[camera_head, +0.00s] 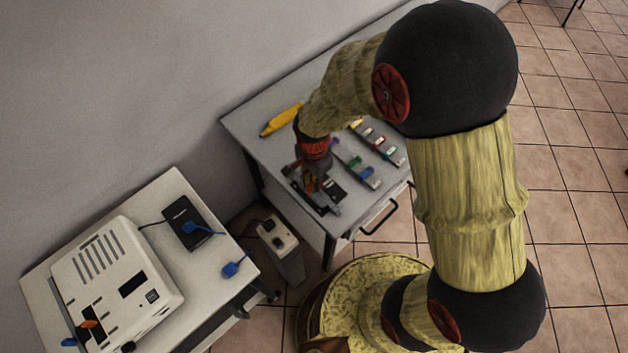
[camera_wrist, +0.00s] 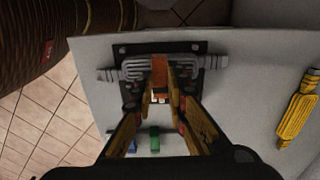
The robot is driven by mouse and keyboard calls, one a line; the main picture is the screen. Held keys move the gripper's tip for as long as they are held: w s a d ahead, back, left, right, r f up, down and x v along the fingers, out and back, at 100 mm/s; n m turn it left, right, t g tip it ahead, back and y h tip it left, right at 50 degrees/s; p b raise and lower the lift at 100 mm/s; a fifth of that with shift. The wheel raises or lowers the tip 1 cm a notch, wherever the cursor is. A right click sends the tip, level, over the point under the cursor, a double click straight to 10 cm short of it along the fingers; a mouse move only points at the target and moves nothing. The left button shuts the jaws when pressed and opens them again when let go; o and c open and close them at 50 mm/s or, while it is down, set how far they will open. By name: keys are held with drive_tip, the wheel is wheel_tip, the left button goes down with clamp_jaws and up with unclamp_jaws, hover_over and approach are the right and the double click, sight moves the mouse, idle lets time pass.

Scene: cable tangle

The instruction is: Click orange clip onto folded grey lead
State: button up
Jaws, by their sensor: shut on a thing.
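My gripper (camera_wrist: 160,98) is shut on the orange clip (camera_wrist: 160,70), which sits between the fingertips in the wrist view. The folded grey lead (camera_wrist: 134,70) lies in several flat loops on a black plate (camera_wrist: 128,48). Its ends stick out past the plate on the left and right. The clip overlaps the middle of the bundle; I cannot tell whether it is clicked closed around it. In the head view my gripper (camera_head: 312,182) points down over the black plate (camera_head: 334,190) near the front of the grey table. There it hides most of the clip and lead.
A yellow bundled lead (camera_head: 282,119) lies at the table's back left. Racks with coloured clips (camera_head: 357,163) stand right of my gripper. A lower side table at left holds a white device (camera_head: 115,280), a black box (camera_head: 185,222) and a blue plug (camera_head: 233,268).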

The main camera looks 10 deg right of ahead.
drive_tip(key=shift+f+b, duration=0.4)
drive_tip(key=shift+f, duration=0.3)
idle(0.3)
drive_tip(key=shift+r, duration=0.15)
idle(0.6)
drive_tip(key=o, duration=0.8)
drive_tip(key=shift+o, duration=0.7)
drive_tip(key=o, duration=1.5)
drive_tip(key=shift+o, duration=0.2)
drive_tip(key=shift+r, duration=0.1)
